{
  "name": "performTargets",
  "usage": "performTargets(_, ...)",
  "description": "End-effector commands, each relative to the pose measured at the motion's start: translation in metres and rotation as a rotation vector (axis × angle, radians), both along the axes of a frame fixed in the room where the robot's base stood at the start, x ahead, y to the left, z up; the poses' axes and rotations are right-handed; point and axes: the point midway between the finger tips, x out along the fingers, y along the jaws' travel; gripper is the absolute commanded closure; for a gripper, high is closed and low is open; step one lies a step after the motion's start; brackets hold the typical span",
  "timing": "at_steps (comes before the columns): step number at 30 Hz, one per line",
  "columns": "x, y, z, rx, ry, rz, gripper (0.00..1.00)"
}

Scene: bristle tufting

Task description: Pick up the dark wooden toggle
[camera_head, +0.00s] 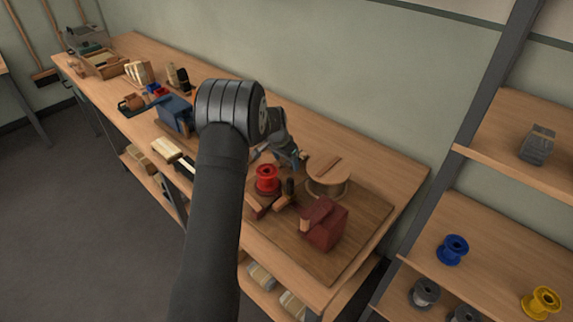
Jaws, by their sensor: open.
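A small reddish-brown wooden bar (328,166) lies on top of a round pale wooden tub (322,188) at the right part of the bench. It may be the dark wooden toggle, but it is too small to tell for sure. My gripper (300,157) is open and just left of the tub, apart from the bar as far as I can see. My arm covers part of the bench to the left, and the fingers are small and partly hidden.
A red spool (267,178), a dark upright piece (290,186) and a dark red box (325,226) stand close in front on a brown board (365,228). A blue box (175,114) is left of my arm. A shelf (480,235) with spools stands at the right.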

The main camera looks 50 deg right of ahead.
Motion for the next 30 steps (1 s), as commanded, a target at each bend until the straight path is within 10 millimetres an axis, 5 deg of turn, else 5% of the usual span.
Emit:
performTargets(4,0.000,0.000,0.001,-0.001,0.000,0.000,0.29)
performTargets(11,0.000,0.000,0.001,0.000,0.000,0.000,0.74)
performTargets(23,0.000,0.000,0.006,-0.001,-0.001,0.000,0.75)
performTargets(30,0.001,-0.001,0.050,-0.004,-0.003,0.001,0.75)
